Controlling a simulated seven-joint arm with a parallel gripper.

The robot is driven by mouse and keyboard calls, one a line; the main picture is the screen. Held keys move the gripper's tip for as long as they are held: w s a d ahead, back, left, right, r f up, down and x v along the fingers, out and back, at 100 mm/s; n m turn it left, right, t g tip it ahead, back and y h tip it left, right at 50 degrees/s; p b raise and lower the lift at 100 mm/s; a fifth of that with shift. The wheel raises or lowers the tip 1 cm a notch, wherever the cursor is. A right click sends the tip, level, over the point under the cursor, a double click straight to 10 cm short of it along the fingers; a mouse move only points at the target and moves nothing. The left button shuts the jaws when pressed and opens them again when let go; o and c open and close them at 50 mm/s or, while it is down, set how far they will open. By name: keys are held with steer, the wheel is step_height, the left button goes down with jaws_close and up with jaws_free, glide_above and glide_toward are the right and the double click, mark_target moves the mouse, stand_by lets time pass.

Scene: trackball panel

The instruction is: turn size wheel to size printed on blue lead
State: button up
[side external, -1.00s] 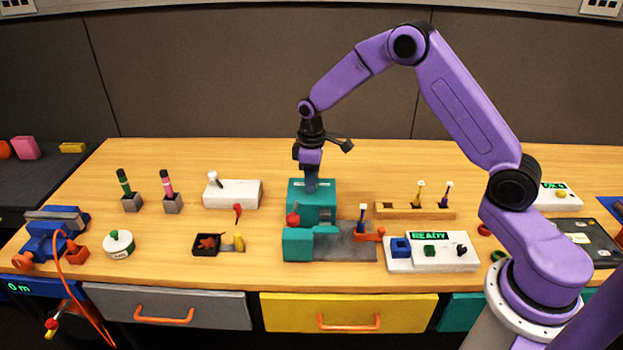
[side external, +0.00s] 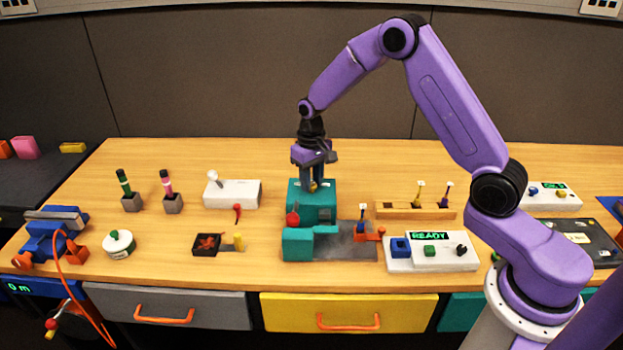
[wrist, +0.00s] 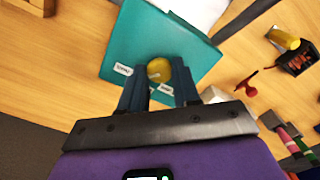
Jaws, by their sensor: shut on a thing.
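The teal machine (side external: 313,212) stands mid-table. A yellow round knob, the likely size wheel (wrist: 159,69), sits on its top with small white labels (wrist: 122,69) beside it; their print is too small to read. My gripper (side external: 313,188) points down over the machine and is shut on this knob, one finger on each side in the wrist view (wrist: 157,82). A blue lead (side external: 362,214) stands upright near the orange clamp (side external: 370,234) at the machine's right side. It has a small pale tag whose size I cannot read.
A wooden rack (side external: 400,211) with a yellow and a purple lead stands behind right. A white box with a READY display (side external: 450,257) is at front right. A white switch box (side external: 232,195), black tray (side external: 207,255) and two marker-like items stand left.

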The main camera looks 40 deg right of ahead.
mark_target(312, 184)
steer(key=shift+m, duration=0.6)
steer(key=o, duration=1.1)
steer(key=shift+c, duration=0.2)
step_height(312, 184, up, 18)
steer(key=shift+f, duration=0.25)
